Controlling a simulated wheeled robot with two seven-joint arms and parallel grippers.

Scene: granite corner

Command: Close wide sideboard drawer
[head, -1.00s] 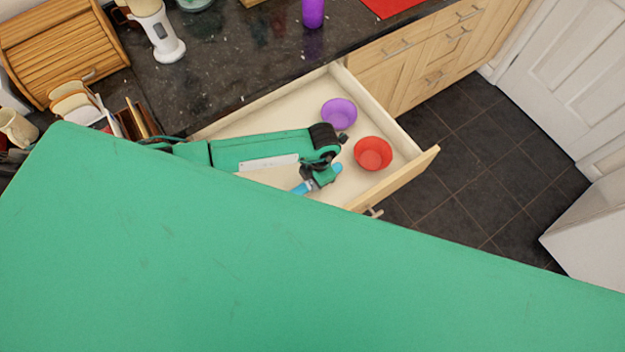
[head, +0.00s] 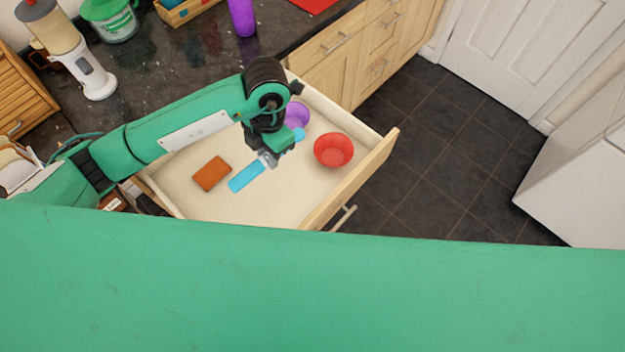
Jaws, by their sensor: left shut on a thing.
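The wide drawer (head: 358,180) stands open, pulled out from under the granite worktop, with its bar handle (head: 343,218) on the front panel. Inside it are a red bowl (head: 333,151), a purple bowl (head: 298,114) partly hidden by my arm, and a flat brown-orange block (head: 211,174). My left gripper (head: 268,159) is over the drawer, shut on a long light-blue thing (head: 246,177) that shows on both sides of the fingers. I cannot tell whether the blue thing touches the drawer floor. My right gripper is out of view.
The dark worktop (head: 185,70) behind holds a white appliance (head: 90,75), a green-lidded container (head: 110,18) and a purple bottle (head: 243,17). Closed drawers (head: 335,42) adjoin at the back right. The dark tiled floor (head: 440,170) at right is clear.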

